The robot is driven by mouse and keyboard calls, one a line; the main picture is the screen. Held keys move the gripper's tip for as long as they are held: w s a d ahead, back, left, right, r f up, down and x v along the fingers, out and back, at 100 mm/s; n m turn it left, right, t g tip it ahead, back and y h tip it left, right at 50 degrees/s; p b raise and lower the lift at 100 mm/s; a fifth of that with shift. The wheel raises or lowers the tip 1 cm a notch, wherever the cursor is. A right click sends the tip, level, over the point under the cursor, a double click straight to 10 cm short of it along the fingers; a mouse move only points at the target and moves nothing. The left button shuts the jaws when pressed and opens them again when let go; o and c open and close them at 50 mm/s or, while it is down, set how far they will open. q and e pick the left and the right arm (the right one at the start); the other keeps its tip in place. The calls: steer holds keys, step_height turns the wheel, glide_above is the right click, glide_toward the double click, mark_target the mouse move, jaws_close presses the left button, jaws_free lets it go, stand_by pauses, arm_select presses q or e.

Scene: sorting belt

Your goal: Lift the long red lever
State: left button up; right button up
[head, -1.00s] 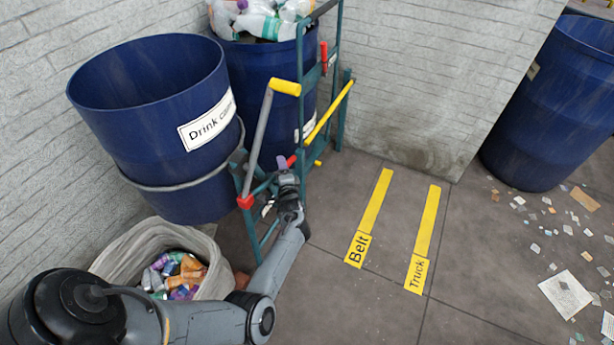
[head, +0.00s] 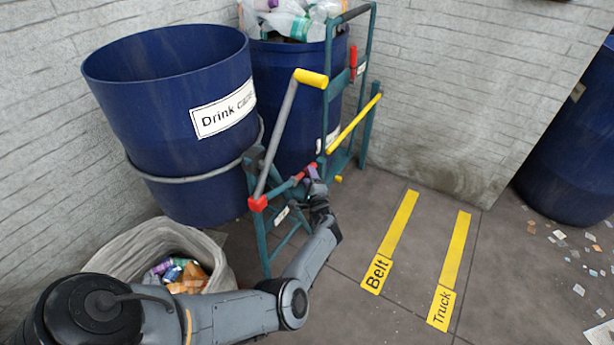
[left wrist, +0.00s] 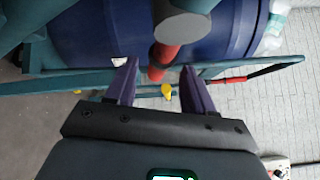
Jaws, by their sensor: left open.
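A red bar (head: 308,169) sits low on the green frame in the head view; I take it as the red lever, but its full length is hidden. My left gripper (head: 316,181) is right by it, with purple fingers, open. In the left wrist view a red rod (left wrist: 163,56) with a grey round end shows between the spread fingers of my left gripper (left wrist: 158,72). I cannot tell whether they touch it. Another red handle (head: 353,58) is on the frame's upright. A grey lever with a yellow grip (head: 311,79) rises from a red joint (head: 257,203). My right gripper is not in view.
A blue "Drink cans" bin (head: 160,75) hangs in the frame (head: 262,240), above a bag of cans (head: 130,248). A second blue bin (head: 285,95) of bottles stands behind. A yellow bar (head: 355,123) slants at right. Floor around the Belt and Truck strips (head: 458,250) is clear.

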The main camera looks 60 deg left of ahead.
arm_select(q)
steer(key=b+x, duration=0.1)
steer(key=x, duration=0.2)
steer(key=shift+f+b, duration=0.15)
steer(key=shift+b, duration=0.15)
steer(key=shift+w+a, duration=0.15)
steer(key=shift+a, duration=0.3)
jaws_close()
